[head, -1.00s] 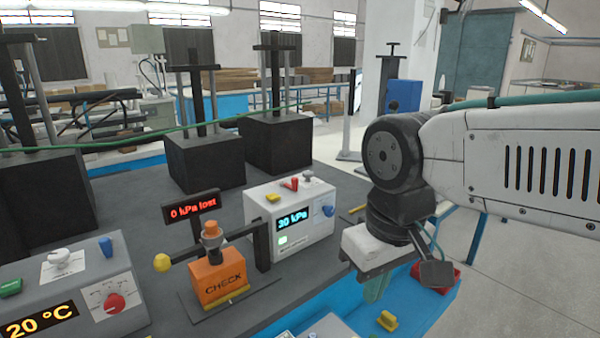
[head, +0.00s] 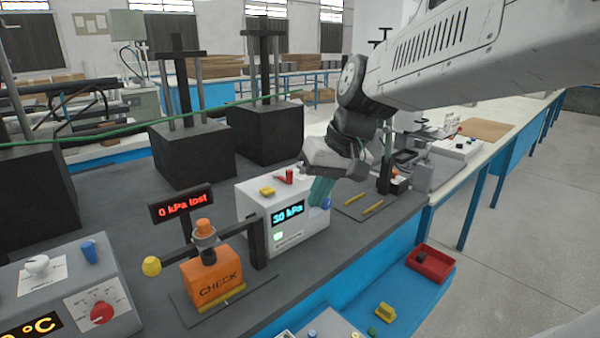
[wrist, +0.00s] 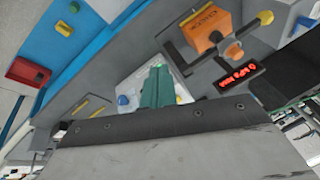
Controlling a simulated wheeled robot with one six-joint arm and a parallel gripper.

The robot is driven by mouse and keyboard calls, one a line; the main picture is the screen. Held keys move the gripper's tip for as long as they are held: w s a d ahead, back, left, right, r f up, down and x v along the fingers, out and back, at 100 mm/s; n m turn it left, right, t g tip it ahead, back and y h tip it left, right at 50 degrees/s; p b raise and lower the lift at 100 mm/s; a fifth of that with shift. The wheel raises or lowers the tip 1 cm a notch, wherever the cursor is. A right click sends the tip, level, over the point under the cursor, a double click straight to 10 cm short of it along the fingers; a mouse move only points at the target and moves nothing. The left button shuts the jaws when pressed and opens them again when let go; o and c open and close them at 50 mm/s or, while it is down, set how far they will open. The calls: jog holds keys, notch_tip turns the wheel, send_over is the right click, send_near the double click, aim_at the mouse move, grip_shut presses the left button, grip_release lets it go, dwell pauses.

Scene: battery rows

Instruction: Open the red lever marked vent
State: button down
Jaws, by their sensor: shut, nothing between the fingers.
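The white box (head: 258,207) with a "30 kPa" display stands on the grey bench in the head view. A small red lever (head: 286,176) is on its top, too small for me to read any "vent" mark. My gripper (head: 320,191) is shut and empty, its green fingers in front of the box's right side. They hide part of that side, and I cannot tell whether they touch it. In the wrist view the green fingers (wrist: 157,88) cover much of the box and the red lever is hidden.
A yellow lever (head: 267,191) and a blue knob (head: 326,202) are on the same box. Left of it stands the orange CHECK block (head: 212,283) with a yellow-knobbed arm and a "0 kPa lost" sign (head: 181,204). Black weights stand behind. A red tray (head: 430,262) is at the lower right.

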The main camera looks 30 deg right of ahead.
jog(key=w+d+m+t, duration=0.3)
jog(key=w+d, duration=1.1)
jog(key=d, duration=0.1)
jog(key=shift+w+r+t, duration=0.2)
jog(key=shift+r+t, duration=0.1)
jog(key=shift+r, duration=0.05)
jog(key=x, duration=1)
jog(key=shift+d+f, duration=0.1)
jog(key=shift+d, duration=0.05)
jog(key=shift+w+a, duration=0.35)
jog(key=shift+a, duration=0.2)
jog(key=shift+w+a, duration=0.35)
jog(key=shift+a, duration=0.2)
jog(key=shift+w+a, duration=0.45)
jog(key=shift+a, duration=0.1)
jog(key=shift+s+m+h, duration=0.1)
jog(key=shift+m+h, duration=0.2)
jog(key=shift+m, duration=0.1)
